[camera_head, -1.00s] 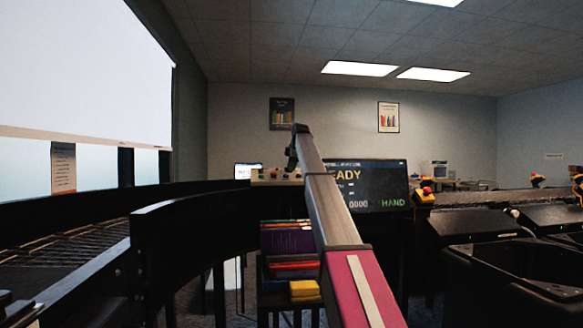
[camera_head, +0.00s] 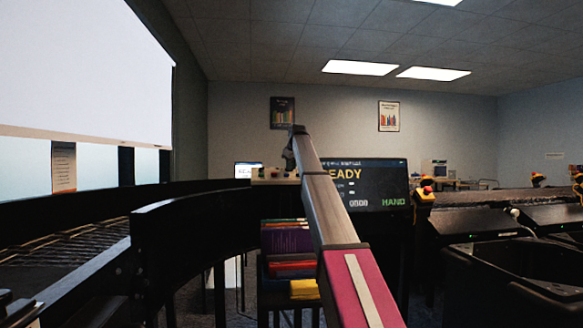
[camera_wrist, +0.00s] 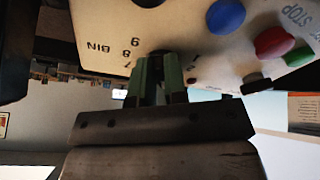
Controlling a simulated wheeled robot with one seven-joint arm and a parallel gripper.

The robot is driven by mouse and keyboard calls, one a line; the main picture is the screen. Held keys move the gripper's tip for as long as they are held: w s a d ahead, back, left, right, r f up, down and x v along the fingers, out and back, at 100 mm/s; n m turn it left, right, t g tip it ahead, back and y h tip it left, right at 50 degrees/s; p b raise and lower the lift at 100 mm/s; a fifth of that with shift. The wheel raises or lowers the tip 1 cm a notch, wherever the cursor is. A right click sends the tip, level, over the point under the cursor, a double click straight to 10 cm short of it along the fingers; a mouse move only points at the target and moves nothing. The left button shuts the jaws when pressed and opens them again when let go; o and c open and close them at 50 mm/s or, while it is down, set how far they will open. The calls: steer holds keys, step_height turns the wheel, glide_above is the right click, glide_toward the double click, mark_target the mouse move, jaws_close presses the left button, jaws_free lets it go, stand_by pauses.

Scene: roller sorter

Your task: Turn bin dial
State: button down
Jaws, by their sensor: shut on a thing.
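The cream control panel (camera_wrist: 85,25) shows upside down in the wrist view, with the word BIN and several numbers printed on it. The bin dial (camera_wrist: 158,53) is a dark knob mostly hidden between my fingers. My gripper (camera_wrist: 160,68) has greenish finger pads and is shut on the dial at the panel's face. In the head view the panel (camera_head: 275,175) is small, beyond the end of my arm, and the dial cannot be made out there.
Beside the dial on the panel are a blue button (camera_wrist: 226,16), a red button (camera_wrist: 273,42) and a green button (camera_wrist: 299,56). A dark screen (camera_head: 375,185) reads "EADY" and "HAND". A black curved conveyor wall (camera_head: 190,230) stands at left; book-filled shelving (camera_head: 290,268) stands below my arm.

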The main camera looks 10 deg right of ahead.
steer(key=m, duration=0.4)
steer(key=m+h, duration=0.1)
steer(key=shift+s+a+f+m, duration=0.1)
steer(key=shift+s+a+m, duration=0.05)
steer(key=shift+a+m, duration=0.25)
steer(key=m, duration=0.4)
steer(key=m+h, duration=0.1)
steer(key=m, duration=0.1)
steer(key=shift+a+m, duration=0.3)
steer(key=m, duration=0.4)
steer(key=m+h, duration=0.1)
steer(key=m, duration=0.1)
steer(key=shift+w+a+g, duration=0.25)
steer(key=shift+w+g, duration=0.05)
steer(key=shift+w, duration=0.05)
steer(key=m, duration=0.4)
steer(key=m+g, duration=0.1)
steer(key=m, duration=0.1)
steer(key=shift+w+a+r, duration=0.1)
steer(key=shift+w+r, duration=0.1)
steer(key=shift+w, duration=0.05)
steer(key=shift+m, duration=0.4)
steer(key=c, duration=1.2)
jaws_free()
steer(key=shift+o, duration=0.2)
